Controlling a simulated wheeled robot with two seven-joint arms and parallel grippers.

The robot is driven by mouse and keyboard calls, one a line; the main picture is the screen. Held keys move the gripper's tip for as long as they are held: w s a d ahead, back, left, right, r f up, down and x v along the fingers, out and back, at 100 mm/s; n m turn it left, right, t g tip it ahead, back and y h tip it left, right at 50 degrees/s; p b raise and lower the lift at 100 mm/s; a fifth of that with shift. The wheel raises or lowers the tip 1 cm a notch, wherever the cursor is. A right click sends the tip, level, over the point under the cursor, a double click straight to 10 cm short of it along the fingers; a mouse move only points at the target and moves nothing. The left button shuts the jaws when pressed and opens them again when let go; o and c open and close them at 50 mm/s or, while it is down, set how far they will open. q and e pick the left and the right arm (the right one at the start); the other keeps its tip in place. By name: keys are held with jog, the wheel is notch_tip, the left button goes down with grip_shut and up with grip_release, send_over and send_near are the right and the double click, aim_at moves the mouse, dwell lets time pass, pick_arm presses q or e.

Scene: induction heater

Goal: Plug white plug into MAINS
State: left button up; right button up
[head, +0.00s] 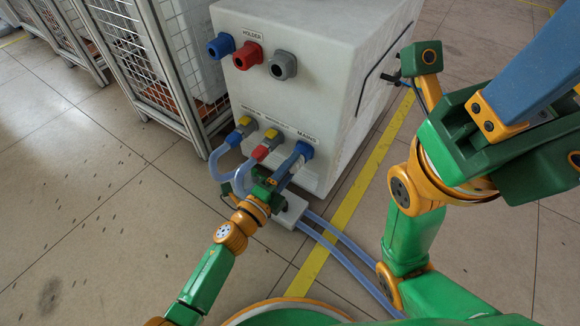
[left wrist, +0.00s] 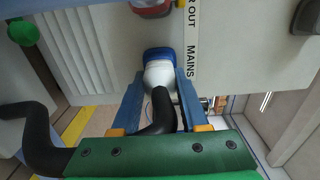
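The white plug (left wrist: 158,76) sits at the blue MAINS socket (left wrist: 158,54), its front end inside or against the blue ring; how deep it goes is hidden. A black cable bends down from its back. My left gripper (left wrist: 161,82) has its two blue fingers on either side of the plug, close against it. In the head view, the left gripper (head: 292,166) is right in front of the MAINS socket (head: 304,150) and covers the plug. My right arm's end (head: 424,62) is beside the box at the upper right; its fingers are not clear.
The white heater box (head: 300,105) has blue (head: 221,46), red (head: 247,55) and grey (head: 283,65) sockets above. Red and blue connectors with pale hoses (head: 219,162) crowd the left of my left gripper.

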pick_arm(q)
jog(key=o, duration=0.5)
